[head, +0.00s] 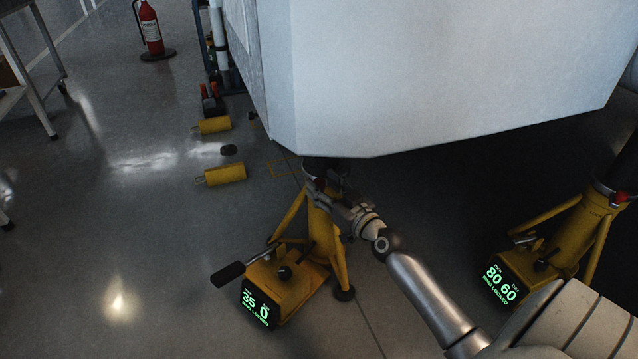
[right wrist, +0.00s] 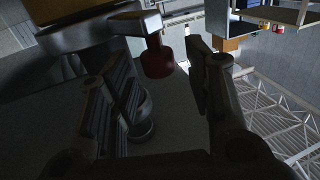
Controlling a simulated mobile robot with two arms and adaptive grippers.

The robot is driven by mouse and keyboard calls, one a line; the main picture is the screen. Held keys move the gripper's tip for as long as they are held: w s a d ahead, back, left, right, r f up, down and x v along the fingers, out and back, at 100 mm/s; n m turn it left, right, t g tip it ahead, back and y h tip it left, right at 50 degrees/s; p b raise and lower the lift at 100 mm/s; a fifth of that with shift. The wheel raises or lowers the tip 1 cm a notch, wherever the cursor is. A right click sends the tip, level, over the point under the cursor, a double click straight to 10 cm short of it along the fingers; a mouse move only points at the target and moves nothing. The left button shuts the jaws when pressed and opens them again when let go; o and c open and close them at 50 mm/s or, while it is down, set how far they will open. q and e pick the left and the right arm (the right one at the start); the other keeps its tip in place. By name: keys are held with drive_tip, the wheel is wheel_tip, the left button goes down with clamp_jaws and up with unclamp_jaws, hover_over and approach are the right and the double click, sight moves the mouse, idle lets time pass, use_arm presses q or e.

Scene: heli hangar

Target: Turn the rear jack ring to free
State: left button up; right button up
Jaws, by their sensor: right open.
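A yellow jack (head: 318,235) stands under the white hull. Its display (head: 257,303) shows 35 and 0 in green, with small text that seems to read "RING LOCKED". My right gripper (head: 328,192) is at the top of this jack, by its ring, which it partly hides. In the right wrist view, a red knob (right wrist: 157,58) on a short grey arm from the metal ring (right wrist: 85,36) sits between the spread fingers of my right gripper (right wrist: 158,78). The gripper is open, with a gap visible on the knob's right side. My left gripper is not in view.
A second yellow jack (head: 572,235) stands at the right; its display (head: 502,284) shows 80 and 60. The white hull (head: 430,80) hangs low above both. Yellow cylinders (head: 225,174) and a fire extinguisher (head: 150,28) are at the left. The jack's black-gripped handle (head: 229,273) sticks out left.

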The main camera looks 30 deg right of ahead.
drive_tip(key=shift+w, duration=1.1)
clamp_jaws()
